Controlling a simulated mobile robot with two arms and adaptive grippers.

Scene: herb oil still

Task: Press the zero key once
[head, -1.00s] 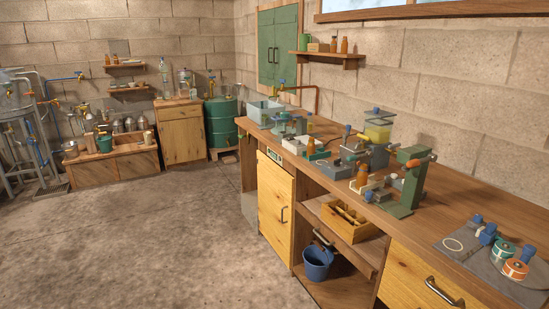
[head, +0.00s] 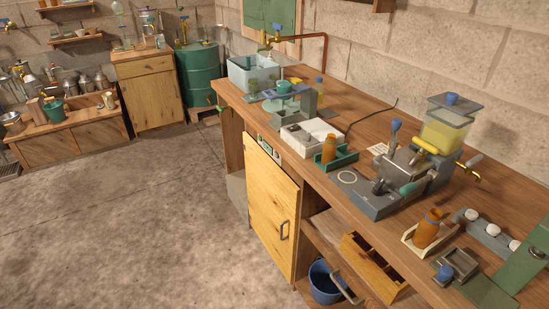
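No key marked zero can be made out at this size. A white and grey box-shaped device (head: 311,136) stands on the workbench, with a dark grey part on its left end; it may be a scale, but I cannot tell. A small panel with a greenish face (head: 269,146) sits on the bench's front edge above the wooden door; its markings are too small to read. Neither of my grippers shows in the head view.
The workbench (head: 350,123) carries a clear basin (head: 254,72), an amber bottle in a green tray (head: 329,149), a yellow-filled tank (head: 444,130) and another amber bottle (head: 429,226). A blue bucket (head: 322,283) stands under it. The floor at left is clear.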

